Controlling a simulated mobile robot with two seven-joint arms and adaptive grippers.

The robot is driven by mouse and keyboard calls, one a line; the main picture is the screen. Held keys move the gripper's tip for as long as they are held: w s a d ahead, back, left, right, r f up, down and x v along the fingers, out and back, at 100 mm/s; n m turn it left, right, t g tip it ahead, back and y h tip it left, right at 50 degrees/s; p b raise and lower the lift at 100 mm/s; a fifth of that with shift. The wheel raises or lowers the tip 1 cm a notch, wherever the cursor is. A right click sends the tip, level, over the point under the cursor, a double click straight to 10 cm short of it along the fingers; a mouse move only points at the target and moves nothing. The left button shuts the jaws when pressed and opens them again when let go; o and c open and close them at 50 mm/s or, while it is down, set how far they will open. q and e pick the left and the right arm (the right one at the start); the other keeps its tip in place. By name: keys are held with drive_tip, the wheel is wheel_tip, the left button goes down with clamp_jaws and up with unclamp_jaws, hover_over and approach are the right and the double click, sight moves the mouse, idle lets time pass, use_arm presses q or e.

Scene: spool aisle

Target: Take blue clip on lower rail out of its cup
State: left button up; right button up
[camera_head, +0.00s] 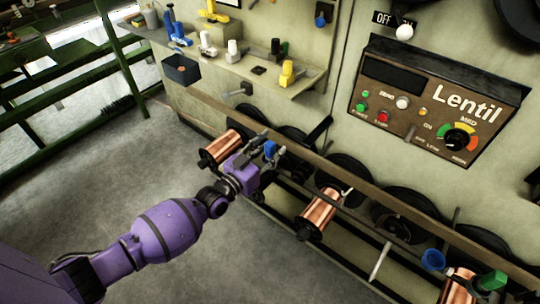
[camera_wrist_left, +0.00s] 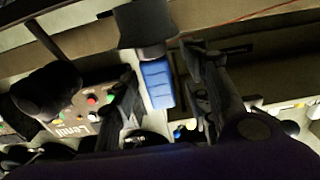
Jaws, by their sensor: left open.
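The blue clip (camera_head: 270,149) is at the rail by my left gripper (camera_head: 262,147). In the left wrist view the blue clip (camera_wrist_left: 157,86) has one end against a dark cup (camera_wrist_left: 145,25); how deep it sits inside is hidden. My left gripper (camera_wrist_left: 160,70) is open, with one finger on each side of the clip; I cannot tell whether either finger touches it. In the head view the fingers partly cover the clip. My right gripper is not in view.
The long rail (camera_head: 375,190) runs along the wall past copper spools (camera_head: 319,214). A blue funnel-like piece (camera_head: 433,260) and a green piece (camera_head: 492,281) are at lower right. A shelf (camera_head: 222,65) with several coloured items is above. Open floor (camera_head: 120,180) lies left.

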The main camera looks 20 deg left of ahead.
sight(270, 143)
use_arm(q)
drive_tip(key=shift+c, duration=0.5)
clamp_jaws()
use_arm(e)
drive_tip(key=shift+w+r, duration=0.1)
use_arm(q)
drive_tip(key=shift+r, duration=0.4)
wheel_tip(270, 143, up, 3)
drive_tip(key=shift+f+p, duration=0.15)
drive_tip(key=shift+p, duration=0.25)
drive_tip(key=s+r+p, duration=0.1)
drive_tip(key=s+r, duration=0.3)
drive_tip(key=s, duration=0.3)
drive_tip(key=s+d+r+p, duration=0.1)
drive_tip(key=s+r+p, duration=0.1)
drive_tip(key=s+r, duration=0.3)
drive_tip(key=shift+s+d+r, duration=0.25)
drive_tip(key=shift+s, duration=0.75)
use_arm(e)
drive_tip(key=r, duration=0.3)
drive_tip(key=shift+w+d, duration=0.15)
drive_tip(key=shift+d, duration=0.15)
